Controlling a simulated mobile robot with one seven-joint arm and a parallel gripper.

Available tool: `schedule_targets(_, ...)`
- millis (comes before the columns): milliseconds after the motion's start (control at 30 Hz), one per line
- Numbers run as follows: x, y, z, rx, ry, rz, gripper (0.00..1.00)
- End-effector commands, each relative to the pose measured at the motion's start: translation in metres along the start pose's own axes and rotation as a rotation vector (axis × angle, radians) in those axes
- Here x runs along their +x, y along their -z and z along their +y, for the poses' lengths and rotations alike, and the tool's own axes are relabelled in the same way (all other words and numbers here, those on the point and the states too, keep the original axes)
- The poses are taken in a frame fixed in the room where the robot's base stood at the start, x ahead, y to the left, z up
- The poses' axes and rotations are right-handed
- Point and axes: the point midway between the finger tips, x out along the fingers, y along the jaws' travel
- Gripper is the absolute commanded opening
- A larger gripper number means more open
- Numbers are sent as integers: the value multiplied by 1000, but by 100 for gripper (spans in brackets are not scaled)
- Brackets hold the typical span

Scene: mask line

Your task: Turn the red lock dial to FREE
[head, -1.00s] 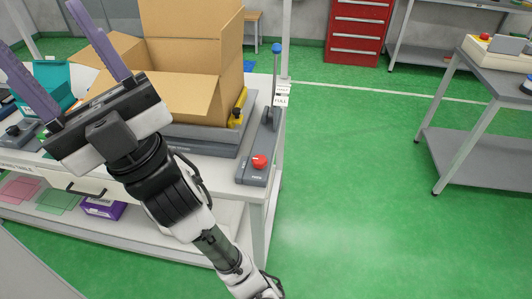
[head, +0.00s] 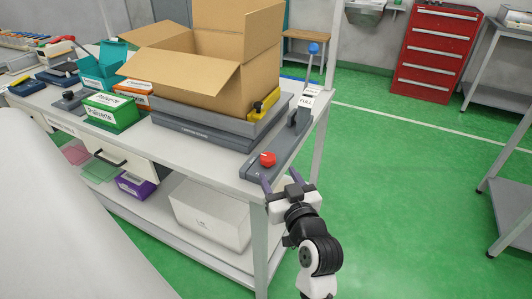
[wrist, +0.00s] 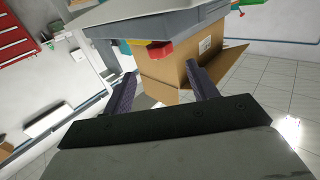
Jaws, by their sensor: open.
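The red lock dial (head: 267,159) sits on a grey base plate (head: 256,172) at the front right corner of the workbench. My gripper (head: 279,179) is just in front of the dial, to its lower right in the head view. Its two purple fingers are spread apart with nothing between them. In the wrist view, which looks upside down, the red dial (wrist: 160,54) lies ahead of the open fingers (wrist: 163,86), roughly between their lines and apart from them. The dial's markings, including FREE, are too small to read.
Behind the dial stands an open cardboard box (head: 205,80) on a grey platform (head: 215,128) with a yellow block (head: 264,103). A blue-knobbed lever (head: 313,50) with a FULL label stands at the right edge.

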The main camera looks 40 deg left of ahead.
Motion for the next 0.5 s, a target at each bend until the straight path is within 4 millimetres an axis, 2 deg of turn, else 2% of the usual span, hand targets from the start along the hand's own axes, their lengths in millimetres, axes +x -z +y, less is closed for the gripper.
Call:
schedule_targets(100, 28, 4, -2, 0, 4, 0, 58)
schedule_targets(300, 69, 3, -1, 0, 2, 1, 58)
schedule_targets(500, 96, 2, 0, 0, -1, 1, 58)
